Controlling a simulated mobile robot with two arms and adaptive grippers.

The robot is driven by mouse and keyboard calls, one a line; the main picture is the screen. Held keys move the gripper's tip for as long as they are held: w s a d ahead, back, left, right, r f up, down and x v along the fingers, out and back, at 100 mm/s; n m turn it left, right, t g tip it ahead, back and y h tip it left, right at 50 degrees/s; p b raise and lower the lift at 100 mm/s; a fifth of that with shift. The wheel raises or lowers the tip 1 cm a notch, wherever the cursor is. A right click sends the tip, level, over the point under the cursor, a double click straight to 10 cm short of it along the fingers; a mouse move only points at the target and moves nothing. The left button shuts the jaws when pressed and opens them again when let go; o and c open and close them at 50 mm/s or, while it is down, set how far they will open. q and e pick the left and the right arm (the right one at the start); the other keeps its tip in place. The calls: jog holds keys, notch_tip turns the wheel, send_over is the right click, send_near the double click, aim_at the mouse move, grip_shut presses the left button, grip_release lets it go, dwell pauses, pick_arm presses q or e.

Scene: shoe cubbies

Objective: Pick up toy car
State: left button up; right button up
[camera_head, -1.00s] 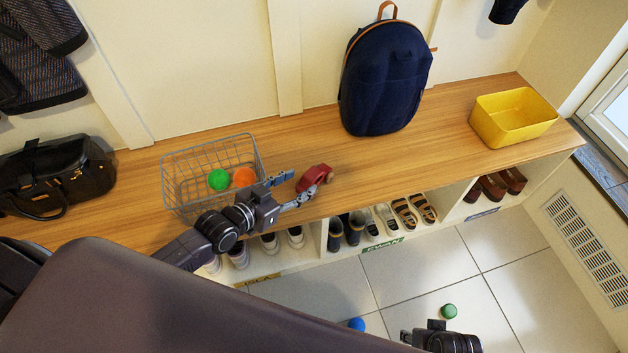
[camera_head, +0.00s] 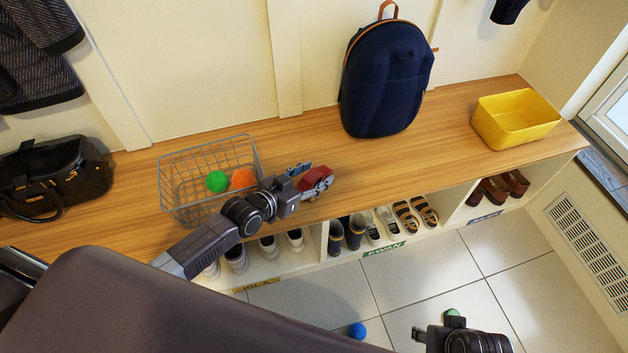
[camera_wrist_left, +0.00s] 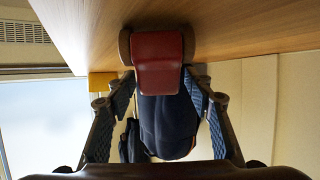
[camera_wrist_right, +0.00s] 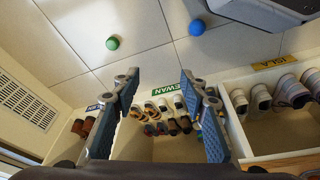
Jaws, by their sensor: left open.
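The red toy car (camera_head: 316,177) stands on the wooden bench, right of the wire basket. My left gripper (camera_head: 308,179) is at the car, its fingers open and reaching along both sides of it in the head view. In the left wrist view the car (camera_wrist_left: 158,65) shows its red end and dark wheels, centred ahead of the two spread fingertips (camera_wrist_left: 160,92). I cannot tell whether the fingers touch it. My right gripper (camera_wrist_right: 157,82) is open and empty, low over the floor in front of the cubbies.
A wire basket (camera_head: 178,203) with a green ball (camera_head: 216,181) and an orange ball (camera_head: 243,178) stands close behind my left wrist. A navy backpack (camera_head: 388,85) and yellow bin (camera_head: 516,118) stand further right. A blue ball (camera_head: 357,330) and green ball (camera_wrist_right: 113,43) lie on the floor.

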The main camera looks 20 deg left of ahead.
pick_arm(q)
jog(key=c, duration=1.2)
jog(key=shift+c, duration=0.5)
jog(key=shift+r, duration=0.1)
